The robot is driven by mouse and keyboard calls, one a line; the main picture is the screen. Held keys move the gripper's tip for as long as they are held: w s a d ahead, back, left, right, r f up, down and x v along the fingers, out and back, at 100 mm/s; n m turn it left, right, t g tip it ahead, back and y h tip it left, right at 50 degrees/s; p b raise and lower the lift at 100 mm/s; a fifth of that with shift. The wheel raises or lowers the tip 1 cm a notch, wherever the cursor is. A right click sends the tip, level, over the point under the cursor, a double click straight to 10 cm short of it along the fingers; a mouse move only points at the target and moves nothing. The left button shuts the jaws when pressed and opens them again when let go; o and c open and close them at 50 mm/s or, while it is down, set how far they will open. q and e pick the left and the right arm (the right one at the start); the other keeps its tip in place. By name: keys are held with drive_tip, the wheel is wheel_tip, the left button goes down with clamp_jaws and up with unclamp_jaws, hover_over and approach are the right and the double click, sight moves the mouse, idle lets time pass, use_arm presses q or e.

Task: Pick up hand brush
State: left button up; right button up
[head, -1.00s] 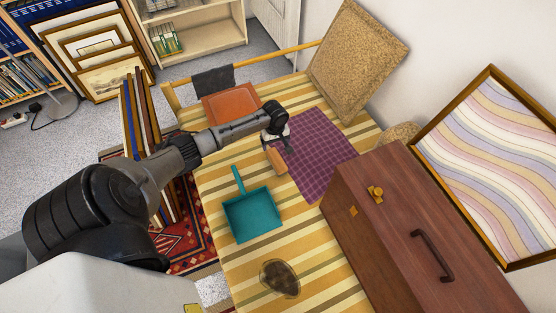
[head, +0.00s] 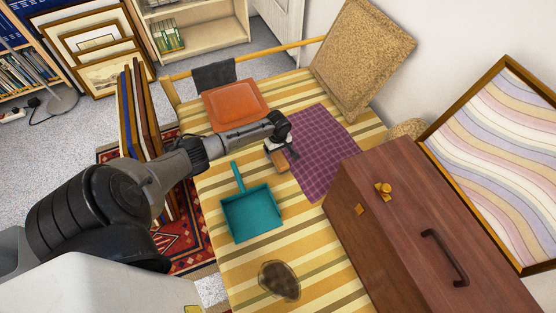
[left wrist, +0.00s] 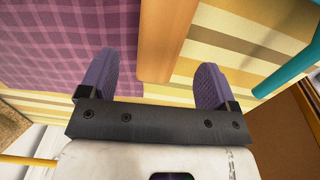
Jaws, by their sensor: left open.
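The hand brush (head: 281,163) shows as a small wooden block on the striped cloth, beside the purple checked cloth, in the head view. Its upper part is hidden by my left gripper (head: 280,152), and I cannot see bristles. In the left wrist view, the brush's smooth wooden body (left wrist: 165,35) reaches in from the top, its near end lying between the two purple finger pads. My left gripper (left wrist: 157,60) is open, with visible gaps on both sides of the wood. My right gripper is not in view.
A teal dustpan (head: 252,212) lies just nearer than the brush. A purple checked cloth (head: 318,160) lies right of it. A reddish-brown wooden chest (head: 415,225) stands at right. An orange cushion (head: 236,104) lies behind my arm. A dark patch (head: 279,281) is in front.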

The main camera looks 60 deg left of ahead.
sight(278, 155)
use_arm(q)
drive_tip(key=shift+f+b, duration=2.15)
drive_tip(key=shift+f, duration=0.45)
drive_tip(key=shift+d, duration=0.1)
drive_tip(key=shift+c, duration=0.5)
drive_tip(key=shift+c, duration=0.6)
drive_tip(key=c, duration=0.9)
drive_tip(key=shift+o, duration=0.2)
drive_tip(key=shift+r, duration=0.15)
